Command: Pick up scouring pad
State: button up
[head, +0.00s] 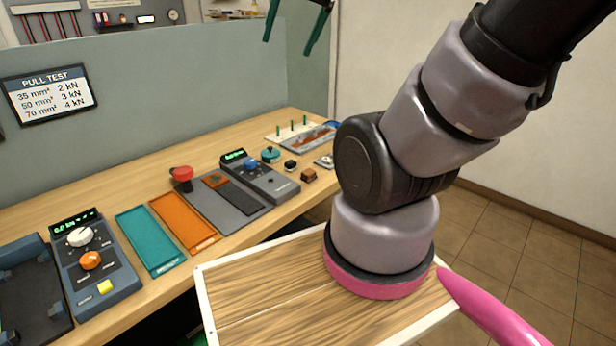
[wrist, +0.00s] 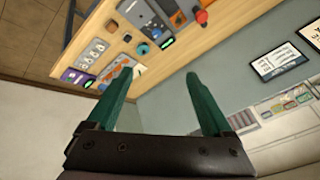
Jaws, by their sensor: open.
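I cannot tell for sure which item is the scouring pad. Candidates on the bench in the head view are a small brown block (head: 309,175) and a brown square piece (head: 215,181) on a grey tray beside a dark strip. My gripper (head: 294,46) has green fingers and is raised high at the top of the head view, well above the bench and touching nothing. In the wrist view my gripper (wrist: 160,76) is open, with nothing between its fingers. The bench appears small and tilted beyond them.
The wooden bench (head: 130,202) runs along a grey-blue partition (head: 200,90). It holds a teal tray (head: 148,240), an orange tray (head: 184,224), a red knob (head: 181,173), several devices and a rack with green pegs (head: 291,128). A white-edged wooden top (head: 255,290) lies under my arm.

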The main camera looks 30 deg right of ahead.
jog(key=w+d+f+m+g+h, duration=0.1)
jog(key=w+d+f+m+g, duration=0.2)
jog(key=w+f, duration=0.4)
jog(key=m+g, duration=0.3)
jog(key=m, duration=0.3)
send_over(309, 171)
jog(key=f, duration=2.8)
jog(key=shift+s+f, duration=0.2)
jog(key=shift+f, duration=0.2)
jog(key=f, duration=0.5)
jog(key=shift+w+f, duration=0.2)
jog(key=shift+f, duration=0.15)
grip_shut()
